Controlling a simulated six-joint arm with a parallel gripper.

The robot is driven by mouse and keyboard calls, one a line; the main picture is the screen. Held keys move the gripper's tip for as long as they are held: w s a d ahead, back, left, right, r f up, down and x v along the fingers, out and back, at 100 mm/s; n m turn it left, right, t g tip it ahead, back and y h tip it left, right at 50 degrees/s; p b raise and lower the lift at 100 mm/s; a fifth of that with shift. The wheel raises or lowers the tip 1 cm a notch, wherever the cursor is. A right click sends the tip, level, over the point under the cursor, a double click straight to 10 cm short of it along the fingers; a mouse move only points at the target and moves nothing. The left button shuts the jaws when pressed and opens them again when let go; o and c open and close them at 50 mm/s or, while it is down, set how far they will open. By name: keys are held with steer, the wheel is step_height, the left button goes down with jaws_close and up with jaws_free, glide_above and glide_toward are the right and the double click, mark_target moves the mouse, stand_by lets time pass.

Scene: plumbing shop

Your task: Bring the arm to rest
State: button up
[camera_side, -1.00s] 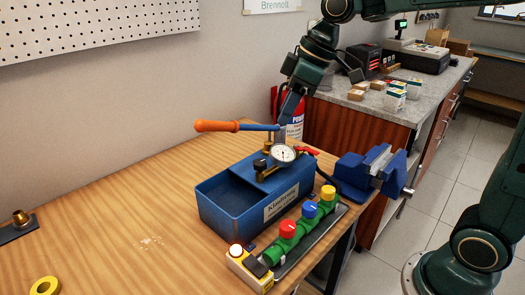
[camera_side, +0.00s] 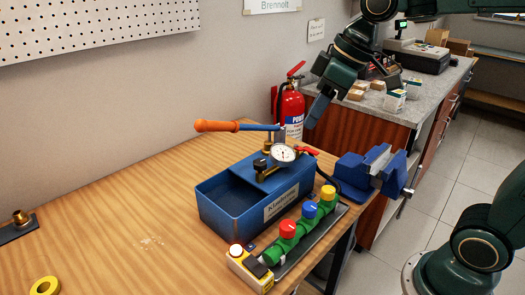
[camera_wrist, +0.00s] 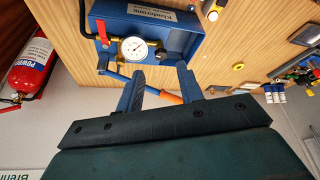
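My gripper (camera_side: 318,112) hangs in the air in the side view, up and to the right of the blue test pump (camera_side: 225,208) and apart from it. In the wrist view my gripper (camera_wrist: 160,82) shows two blue fingers spread apart with nothing held between them. The pump's lever has an orange grip (camera_side: 217,126) and lies nearly level above the tank. In the wrist view the orange grip (camera_wrist: 169,97) shows beyond the gap between the fingers. The round gauge (camera_side: 283,154) and the red valve handle (camera_side: 307,150) sit on the pump.
A red fire extinguisher (camera_side: 291,105) stands behind the gripper by the wall. A blue vise (camera_side: 370,170) sits at the table's right edge. Green valves (camera_side: 305,221) and a yellow switch box (camera_side: 250,270) stand in front of the pump. The left tabletop (camera_side: 110,220) is mostly clear.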

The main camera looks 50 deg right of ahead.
steer(key=s+d+f+m+h, duration=0.1)
steer(key=s+f+m, duration=0.1)
steer(key=s, duration=0.5)
steer(key=s+d+f+m+t, duration=0.1)
steer(key=s+d+f+m, duration=0.1)
steer(key=s, duration=0.5)
steer(key=shift+s+d+f+m+h, duration=0.2)
steer(key=shift+s+f+m+h, duration=0.2)
steer(key=shift+m, duration=0.2)
steer(key=shift+w, duration=0.1)
